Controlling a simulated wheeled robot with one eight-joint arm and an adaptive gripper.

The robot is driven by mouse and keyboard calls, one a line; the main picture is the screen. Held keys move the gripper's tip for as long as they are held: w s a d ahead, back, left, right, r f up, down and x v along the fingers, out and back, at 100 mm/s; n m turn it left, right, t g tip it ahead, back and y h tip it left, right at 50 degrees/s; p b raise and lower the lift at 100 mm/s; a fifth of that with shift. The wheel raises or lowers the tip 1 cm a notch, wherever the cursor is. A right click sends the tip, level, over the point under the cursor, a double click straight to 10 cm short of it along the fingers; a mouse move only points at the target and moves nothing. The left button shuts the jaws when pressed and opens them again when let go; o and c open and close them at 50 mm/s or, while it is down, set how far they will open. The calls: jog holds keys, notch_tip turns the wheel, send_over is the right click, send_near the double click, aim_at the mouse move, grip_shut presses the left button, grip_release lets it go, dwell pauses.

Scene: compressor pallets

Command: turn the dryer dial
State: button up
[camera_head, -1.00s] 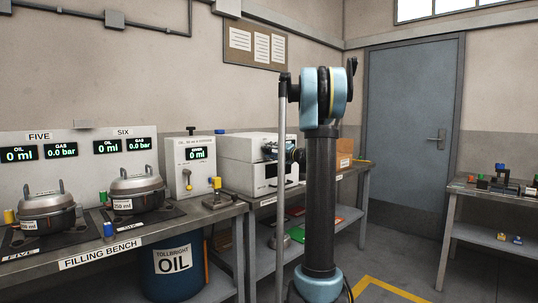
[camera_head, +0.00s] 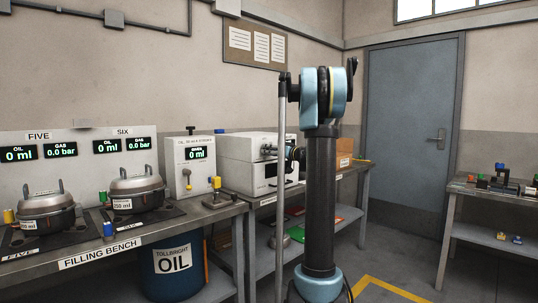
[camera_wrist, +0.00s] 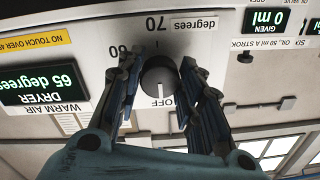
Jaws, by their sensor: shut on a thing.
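The dryer dial (camera_wrist: 158,76) is a dark round knob on the dryer's pale front panel, seen upside down in the wrist view. It has a pale mark on its edge towards the OFF label (camera_wrist: 161,102). Labels 60 and 70 are on the panel around it. My gripper (camera_wrist: 160,68) has one finger on each side of the dial and is shut on it. The dryer's display (camera_wrist: 42,84) reads 65 degrees. In the head view, the dryer (camera_head: 240,150) is a white box on the bench, its front partly hidden by my arm.
A valve unit (camera_head: 189,182) with a "0 ml" display stands left of the dryer. Two lidded pots sit on the filling bench (camera_head: 100,256), with an oil drum (camera_head: 170,270) below. A side table (camera_head: 455,190) stands at the right. The floor between is clear.

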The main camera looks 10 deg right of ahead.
jog(key=shift+n, duration=0.7)
jog(key=o, duration=1.1)
jog(key=v, duration=1.2)
jog(key=shift+w+d, duration=0.1)
